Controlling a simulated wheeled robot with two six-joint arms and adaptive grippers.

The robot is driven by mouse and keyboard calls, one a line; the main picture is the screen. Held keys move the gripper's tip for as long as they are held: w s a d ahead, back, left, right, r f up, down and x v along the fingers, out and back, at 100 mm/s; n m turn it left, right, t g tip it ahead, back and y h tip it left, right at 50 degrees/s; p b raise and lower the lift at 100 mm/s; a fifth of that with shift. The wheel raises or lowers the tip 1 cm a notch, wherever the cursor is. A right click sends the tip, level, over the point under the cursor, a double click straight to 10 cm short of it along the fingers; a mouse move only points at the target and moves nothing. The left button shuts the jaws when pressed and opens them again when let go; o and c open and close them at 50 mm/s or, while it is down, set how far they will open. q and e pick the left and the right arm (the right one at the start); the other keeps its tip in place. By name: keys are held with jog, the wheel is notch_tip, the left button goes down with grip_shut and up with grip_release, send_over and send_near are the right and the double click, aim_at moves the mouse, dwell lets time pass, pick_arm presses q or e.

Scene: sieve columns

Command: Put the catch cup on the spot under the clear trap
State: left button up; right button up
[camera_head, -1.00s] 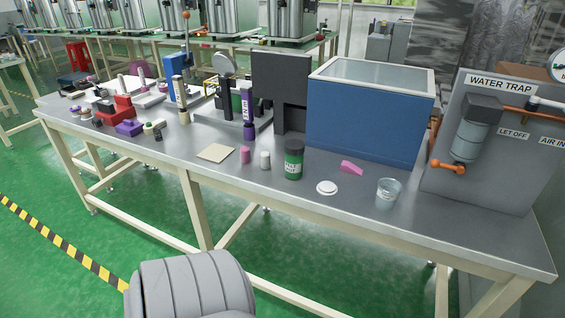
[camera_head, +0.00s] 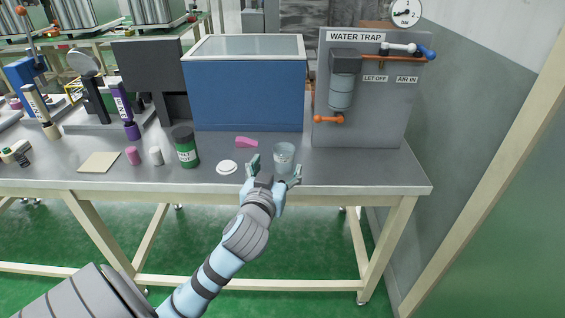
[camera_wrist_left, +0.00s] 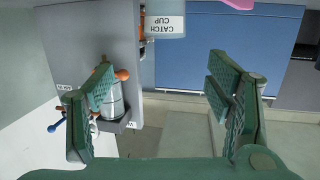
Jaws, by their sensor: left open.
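The catch cup (camera_head: 284,157) is a clear cup standing upright near the front of the grey table. My left gripper (camera_head: 274,170) is open just in front of it, one finger reaching toward each side; nothing is held. In the left wrist view the cup's label (camera_wrist_left: 164,27) reads upside down at the top, beyond the open fingers (camera_wrist_left: 160,90). The clear trap (camera_head: 342,92) hangs on the grey WATER TRAP panel, right of the cup, with an orange valve below. It shows inverted in the wrist view, partly behind a finger. I cannot make out a marked spot beneath it. My right gripper is not in view.
A blue box (camera_head: 248,95) stands behind. Bare table (camera_head: 375,175) lies to the cup's right.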

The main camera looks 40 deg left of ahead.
aim_at(286, 145)
pick_arm(q)
jog(key=b+x, duration=0.1)
jog(key=x, duration=0.2)
jog(key=f+b+x, duration=0.1)
jog(key=x, duration=0.3)
jog(key=b+x, duration=0.1)
jog(key=x, duration=0.3)
jog(key=shift+s+a+f, duration=0.25)
jog(key=shift+a, duration=0.05)
jog(key=shift+w+r, duration=0.1)
jog(key=shift+c, duration=1)
jog(key=c, duration=0.8)
jog(key=shift+c, duration=0.4)
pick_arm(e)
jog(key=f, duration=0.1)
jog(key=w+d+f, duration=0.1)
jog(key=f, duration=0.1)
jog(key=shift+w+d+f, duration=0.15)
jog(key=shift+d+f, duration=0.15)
